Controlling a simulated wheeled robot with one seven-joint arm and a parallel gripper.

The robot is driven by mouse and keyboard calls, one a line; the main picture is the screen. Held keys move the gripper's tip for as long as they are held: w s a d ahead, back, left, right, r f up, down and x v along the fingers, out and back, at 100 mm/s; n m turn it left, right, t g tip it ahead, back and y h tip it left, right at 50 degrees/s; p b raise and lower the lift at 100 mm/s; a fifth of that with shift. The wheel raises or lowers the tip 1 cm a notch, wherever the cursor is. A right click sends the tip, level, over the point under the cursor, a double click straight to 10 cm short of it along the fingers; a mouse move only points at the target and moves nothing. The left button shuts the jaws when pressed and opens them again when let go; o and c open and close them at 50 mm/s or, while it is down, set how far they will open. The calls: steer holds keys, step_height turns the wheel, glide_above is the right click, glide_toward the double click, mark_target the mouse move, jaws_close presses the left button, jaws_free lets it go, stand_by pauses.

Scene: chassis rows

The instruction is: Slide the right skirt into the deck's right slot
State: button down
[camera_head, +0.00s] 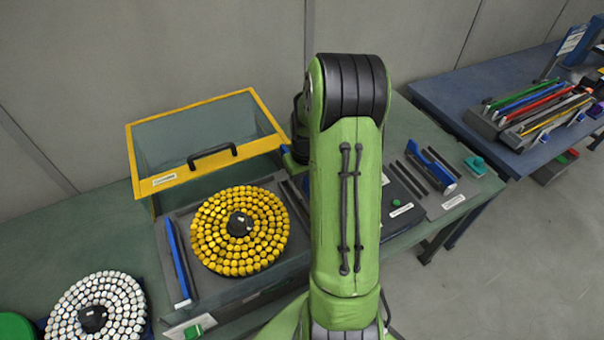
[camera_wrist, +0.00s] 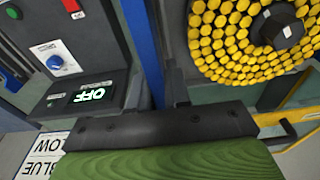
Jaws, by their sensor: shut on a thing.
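The deck (camera_head: 262,284) is a grey slab with a round brush of yellow tufts (camera_head: 240,228) on it. The right skirt, a long blue strip (camera_wrist: 143,50), shows in the wrist view between the brush and a dark control panel. My gripper (camera_wrist: 157,98) is shut on it. The skirt runs lengthwise beside the brush; its near end is hidden behind my gripper's dark bar. In the head view my green arm hides my gripper and most of the deck's right side. I cannot tell whether the skirt is in the right slot. Another blue skirt (camera_head: 179,262) lies along the deck's left edge.
A yellow-framed clear lid (camera_head: 196,150) with a black handle stands open behind the deck. The control panel (camera_wrist: 75,65) with a lit OFF sign is close beside the skirt. A white brush (camera_head: 97,308) is at front left. A blue bench (camera_head: 450,85) stands at right.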

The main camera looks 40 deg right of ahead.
mark_target(303, 188)
steer(key=shift+w+f+b, duration=0.15)
steer(key=shift+f, duration=0.5)
steer(key=shift+w+f+b, duration=0.15)
steer(key=shift+f, duration=0.45)
steer(key=shift+s+f+b, duration=0.35)
steer(key=shift+f+b, duration=0.05)
steer(key=shift+f, duration=0.25)
step_height(303, 188, down, 4)
steer(key=b, duration=0.3)
steer(key=shift+w+f, duration=0.15)
steer(key=shift+f, duration=0.1)
steer(key=shift+f+b, duration=1.1)
steer(key=shift+b, duration=0.15)
steer(key=shift+f+b, duration=1)
steer(key=shift+f, duration=0.1)
steer(key=c, duration=1)
jaws_free()
